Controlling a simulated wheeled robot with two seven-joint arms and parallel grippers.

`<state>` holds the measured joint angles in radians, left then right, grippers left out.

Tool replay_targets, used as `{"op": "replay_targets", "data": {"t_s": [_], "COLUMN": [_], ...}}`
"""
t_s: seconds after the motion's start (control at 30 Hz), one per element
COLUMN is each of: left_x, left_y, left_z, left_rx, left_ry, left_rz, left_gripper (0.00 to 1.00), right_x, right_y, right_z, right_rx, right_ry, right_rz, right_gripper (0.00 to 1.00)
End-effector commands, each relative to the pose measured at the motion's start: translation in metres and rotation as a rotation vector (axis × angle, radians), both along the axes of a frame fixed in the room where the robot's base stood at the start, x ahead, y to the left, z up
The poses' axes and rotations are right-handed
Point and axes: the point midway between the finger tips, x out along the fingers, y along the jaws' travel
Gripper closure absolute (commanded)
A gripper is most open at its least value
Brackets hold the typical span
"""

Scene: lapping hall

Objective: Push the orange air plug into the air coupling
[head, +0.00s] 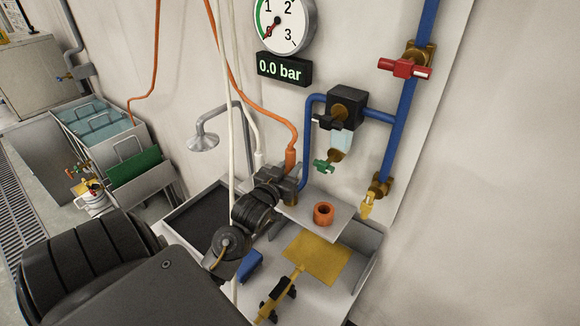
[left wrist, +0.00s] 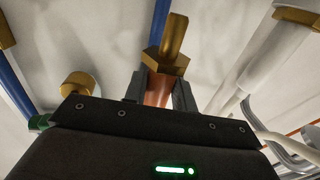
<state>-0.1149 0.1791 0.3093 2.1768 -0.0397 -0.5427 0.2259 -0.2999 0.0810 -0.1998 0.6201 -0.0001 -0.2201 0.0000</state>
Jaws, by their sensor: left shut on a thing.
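My left gripper (head: 290,180) is shut on the orange air plug (head: 291,158), to the right of the black tray. An orange hose runs up and left from the plug. In the left wrist view the orange plug body (left wrist: 158,92) sits between the fingers, and its brass hex and tip stick out beyond them, with nothing around the tip. A brass fitting (head: 367,206), which looks like the air coupling, hangs at the lower end of the blue pipe. It is to the right of the gripper and apart from the plug. My right gripper is not in view.
A filter unit (head: 341,125) and blue pipe (head: 405,120) with a red valve (head: 405,68) are on the wall. A gauge (head: 284,24) hangs above a display (head: 284,69) reading 0.0 bar.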

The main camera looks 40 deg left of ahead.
Motion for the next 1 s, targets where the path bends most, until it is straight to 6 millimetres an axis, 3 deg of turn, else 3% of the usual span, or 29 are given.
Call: {"op": "replay_targets", "data": {"t_s": [1.0], "left_x": [0.0], "left_y": [0.0], "left_z": [-0.026], "left_rx": [0.0], "left_ry": [0.0], "left_rz": [0.0], "left_gripper": [1.0], "right_x": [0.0], "right_y": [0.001], "right_z": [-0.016], "right_rx": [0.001], "right_ry": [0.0], "right_rz": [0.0], "right_gripper": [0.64]}}
